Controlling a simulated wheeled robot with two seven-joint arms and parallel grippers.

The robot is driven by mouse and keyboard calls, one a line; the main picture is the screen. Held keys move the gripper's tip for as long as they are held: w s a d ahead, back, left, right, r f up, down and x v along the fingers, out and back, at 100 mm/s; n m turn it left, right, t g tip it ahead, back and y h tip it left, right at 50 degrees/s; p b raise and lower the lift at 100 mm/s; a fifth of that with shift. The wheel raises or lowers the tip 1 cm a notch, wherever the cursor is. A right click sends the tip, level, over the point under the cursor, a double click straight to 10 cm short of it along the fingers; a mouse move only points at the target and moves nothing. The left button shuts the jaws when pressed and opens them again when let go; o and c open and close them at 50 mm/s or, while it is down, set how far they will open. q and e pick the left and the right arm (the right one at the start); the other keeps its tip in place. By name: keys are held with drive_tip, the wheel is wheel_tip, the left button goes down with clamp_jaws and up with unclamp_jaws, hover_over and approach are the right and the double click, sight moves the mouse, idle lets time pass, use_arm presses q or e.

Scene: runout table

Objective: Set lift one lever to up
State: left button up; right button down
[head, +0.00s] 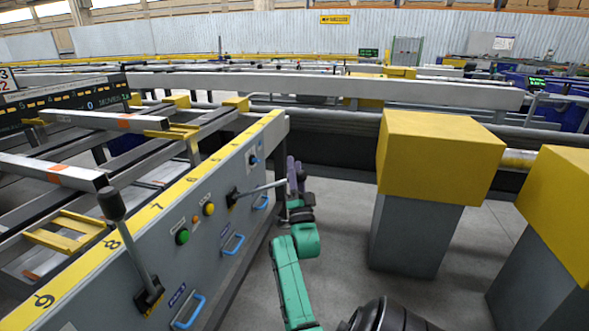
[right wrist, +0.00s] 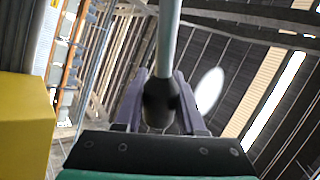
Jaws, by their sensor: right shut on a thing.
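A lever (head: 262,188) with a pale rod sticks out from the side of the grey panel. It is nearly level, its outer end slightly higher than its pivot. My right gripper (head: 296,180) is at its outer end. In the right wrist view, the purple fingers of the right gripper (right wrist: 160,105) are shut around the lever's black knob (right wrist: 160,98). A second lever (head: 130,240) with a black knob is nearer and points up, leaning left. I cannot read which lever is lift one. My left gripper is not in view.
The grey panel (head: 212,180) has a yellow numbered top edge, green and orange buttons and blue handles. Yellow-topped grey posts (head: 440,155) stand on the right. A yellow block (right wrist: 25,125) is close on the left in the right wrist view. Floor shows between panel and posts.

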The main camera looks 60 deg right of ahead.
drive_tip(key=c, duration=0.5)
unclamp_jaws()
drive_tip(key=shift+w+d+f, duration=0.1)
drive_tip(key=shift+d+f, duration=0.05)
drive_tip(key=shift+f, duration=0.05)
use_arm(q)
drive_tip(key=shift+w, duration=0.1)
use_arm(e)
drive_tip(key=v, duration=1.4)
drive_tip(key=shift+a, duration=0.2)
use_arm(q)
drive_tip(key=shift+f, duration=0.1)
use_arm(e)
drive_tip(key=shift+f, duration=0.15)
